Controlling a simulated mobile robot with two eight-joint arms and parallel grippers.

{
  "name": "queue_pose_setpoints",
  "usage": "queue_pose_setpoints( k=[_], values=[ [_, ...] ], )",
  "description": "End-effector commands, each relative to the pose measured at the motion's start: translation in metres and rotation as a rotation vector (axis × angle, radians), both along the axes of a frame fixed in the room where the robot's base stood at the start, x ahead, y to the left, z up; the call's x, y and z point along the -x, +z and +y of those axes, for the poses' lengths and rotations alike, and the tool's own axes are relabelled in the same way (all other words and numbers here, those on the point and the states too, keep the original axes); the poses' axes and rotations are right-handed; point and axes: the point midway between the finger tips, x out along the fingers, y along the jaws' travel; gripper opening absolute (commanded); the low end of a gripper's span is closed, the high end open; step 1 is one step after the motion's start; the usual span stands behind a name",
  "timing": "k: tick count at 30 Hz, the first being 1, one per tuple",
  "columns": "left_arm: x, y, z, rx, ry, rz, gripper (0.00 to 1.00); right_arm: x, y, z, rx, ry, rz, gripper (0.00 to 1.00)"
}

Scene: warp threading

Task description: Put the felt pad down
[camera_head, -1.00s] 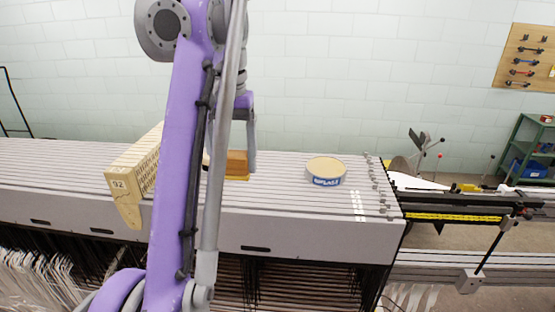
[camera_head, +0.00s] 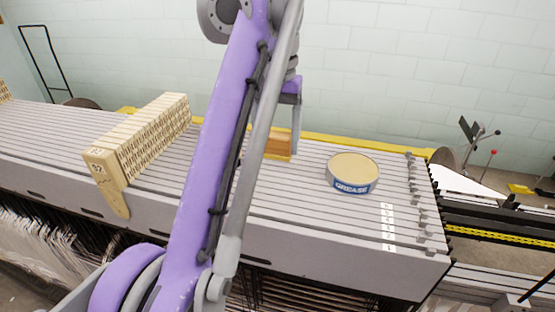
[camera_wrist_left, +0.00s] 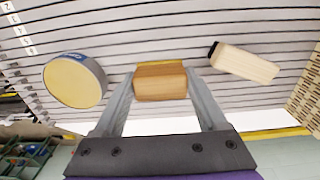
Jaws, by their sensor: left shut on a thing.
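The felt pad, a brown wooden block (camera_head: 279,144) with a yellow strip along its bottom, is between the fingers of my left gripper (camera_head: 285,140) at the back half of the slatted grey surface (camera_head: 300,205). In the left wrist view the block (camera_wrist_left: 161,83) sits between the two fingertips of my left gripper (camera_wrist_left: 160,92), which is shut on it. I cannot tell whether its underside touches the slats. My left arm hides part of the surface. My right gripper is not in view.
A grease tin (camera_head: 353,172) stands right of the block. A long punched-card block (camera_head: 140,137) lies to the left. A pale wooden piece with a black end (camera_wrist_left: 245,63) shows in the wrist view. Small metal hooks (camera_head: 413,185) line the surface's right end. Slats around the block are bare.

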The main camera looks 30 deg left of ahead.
Motion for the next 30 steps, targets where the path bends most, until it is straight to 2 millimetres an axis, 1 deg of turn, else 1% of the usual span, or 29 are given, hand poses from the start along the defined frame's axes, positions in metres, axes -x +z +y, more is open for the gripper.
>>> queue_pose_setpoints(
  k=[4,9,10,17,21,22,25,26,30],
  values=[
    [0.000,-0.011,0.000,0.000,0.000,-0.001,0.30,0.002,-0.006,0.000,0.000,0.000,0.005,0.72],
    [0.000,-0.035,0.000,0.000,0.000,-0.002,0.30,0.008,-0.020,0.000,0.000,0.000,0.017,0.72],
    [0.000,-0.038,0.000,0.000,0.000,-0.002,0.30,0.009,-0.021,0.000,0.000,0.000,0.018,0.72],
    [-0.001,-0.036,0.000,0.000,0.000,-0.005,0.30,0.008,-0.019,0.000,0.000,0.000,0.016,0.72],
    [-0.001,-0.039,0.000,0.000,0.000,-0.004,0.30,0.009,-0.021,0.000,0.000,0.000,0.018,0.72],
    [-0.001,-0.039,0.000,0.000,0.000,-0.004,0.80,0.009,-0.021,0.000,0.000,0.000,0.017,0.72],
    [-0.001,-0.038,0.000,0.000,0.000,-0.004,0.98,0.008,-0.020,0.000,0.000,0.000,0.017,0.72],
    [-0.001,-0.038,0.000,0.000,0.000,-0.004,1.00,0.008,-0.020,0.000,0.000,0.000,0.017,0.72],
    [-0.001,-0.038,0.000,0.000,0.000,-0.004,1.00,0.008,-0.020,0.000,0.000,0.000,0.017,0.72]
  ],
)
